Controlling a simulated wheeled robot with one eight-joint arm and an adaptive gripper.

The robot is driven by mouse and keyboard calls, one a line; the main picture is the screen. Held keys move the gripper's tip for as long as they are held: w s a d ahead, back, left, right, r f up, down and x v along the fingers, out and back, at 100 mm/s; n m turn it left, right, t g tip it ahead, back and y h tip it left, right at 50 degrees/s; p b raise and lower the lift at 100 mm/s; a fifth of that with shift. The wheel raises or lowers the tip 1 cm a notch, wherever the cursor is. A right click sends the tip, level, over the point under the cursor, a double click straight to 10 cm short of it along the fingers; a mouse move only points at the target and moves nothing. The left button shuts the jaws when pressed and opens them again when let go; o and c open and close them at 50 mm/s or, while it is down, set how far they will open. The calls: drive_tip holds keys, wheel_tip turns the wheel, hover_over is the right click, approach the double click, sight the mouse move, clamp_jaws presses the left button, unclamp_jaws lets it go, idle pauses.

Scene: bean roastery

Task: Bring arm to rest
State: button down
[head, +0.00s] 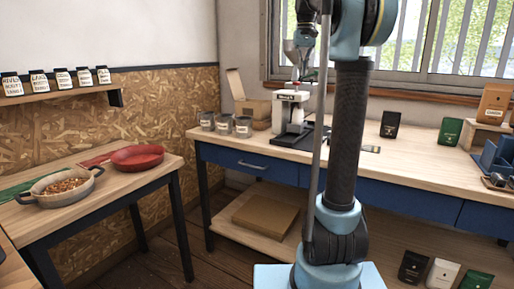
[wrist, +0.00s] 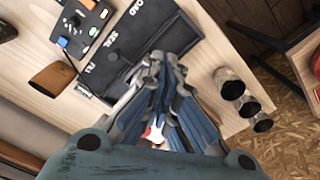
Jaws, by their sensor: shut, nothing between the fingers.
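My arm stands upright in the middle of the head view, its upper links running out of the top edge. My gripper (wrist: 157,62) shows in the wrist view, shut and empty, with its fingertips drawn together. It points down over the long workbench (wrist: 45,105). A dark mat (wrist: 125,55) with white lettering, including "SEAL", lies on the bench beyond the fingertips.
Dark and green pouches (head: 390,124) stand farther right. A side table at left holds a red pan (head: 137,158) and a bean-filled pan (head: 30,192). Floor shows between the tables.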

drive_tip(key=s+f+t, duration=0.1)
drive_tip(key=s+f, duration=1.7)
drive_tip(key=f, duration=0.3)
drive_tip(key=s+f+t, duration=0.1)
drive_tip(key=s+f, duration=1.7)
drive_tip(key=f, duration=0.3)
drive_tip(key=shift+s+f, duration=0.2)
drive_tip(key=shift+f, duration=0.15)
drive_tip(key=shift+w+f, duration=0.2)
drive_tip(key=shift+w, duration=0.25)
